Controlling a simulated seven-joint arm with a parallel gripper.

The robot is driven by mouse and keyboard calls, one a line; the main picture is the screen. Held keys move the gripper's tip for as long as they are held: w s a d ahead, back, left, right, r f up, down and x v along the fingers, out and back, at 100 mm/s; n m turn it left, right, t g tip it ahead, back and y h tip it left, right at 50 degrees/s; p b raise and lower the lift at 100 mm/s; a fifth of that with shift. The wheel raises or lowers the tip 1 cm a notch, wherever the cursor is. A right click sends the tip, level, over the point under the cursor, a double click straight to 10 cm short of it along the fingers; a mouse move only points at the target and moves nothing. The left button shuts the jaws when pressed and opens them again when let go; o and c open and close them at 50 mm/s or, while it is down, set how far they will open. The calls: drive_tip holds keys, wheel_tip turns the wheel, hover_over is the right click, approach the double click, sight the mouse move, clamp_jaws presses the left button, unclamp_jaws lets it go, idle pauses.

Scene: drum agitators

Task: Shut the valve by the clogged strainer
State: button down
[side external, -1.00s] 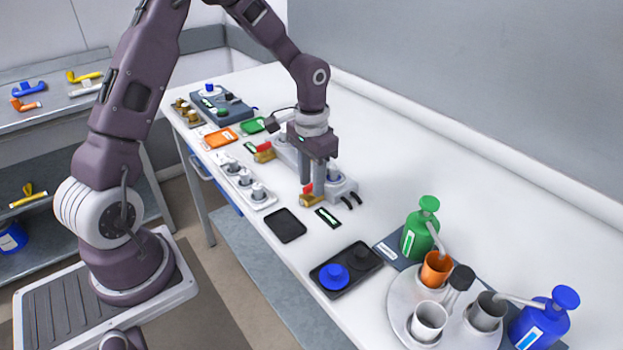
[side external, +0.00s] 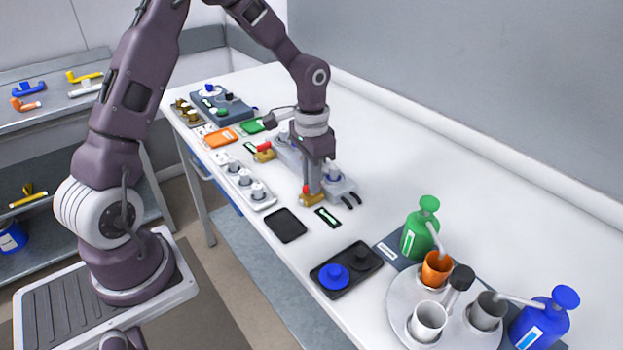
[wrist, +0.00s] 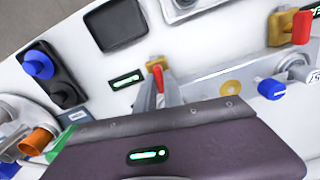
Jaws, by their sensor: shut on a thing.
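A grey manifold rig (side external: 345,186) on the white bench carries two brass valves with red handles. The nearer valve (side external: 312,200) is at the rig's front end; it also shows in the wrist view (wrist: 157,62). My gripper (side external: 311,192) points down over it. In the wrist view my gripper (wrist: 160,92) has its fingers closed around the red handle (wrist: 157,76), partly hiding it. The farther valve (side external: 265,154) is free; its red handle (wrist: 301,27) stands clear in the wrist view. I cannot tell which part is the clogged strainer.
A small dark label with a green bar (side external: 327,217) lies beside the nearer valve. A black tray (side external: 285,225) and a dark base with a blue knob (side external: 334,277) lie toward the front edge. Bottles and cups (side external: 430,320) stand at right. The bench behind the rig is clear.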

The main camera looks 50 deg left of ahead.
drive_tip(key=m, duration=1.2)
drive_tip(key=shift+m, duration=2)
drive_tip(key=c, duration=1.5)
unclamp_jaws()
drive_tip(key=shift+o, duration=0.2)
drive_tip(key=shift+r, duration=0.1)
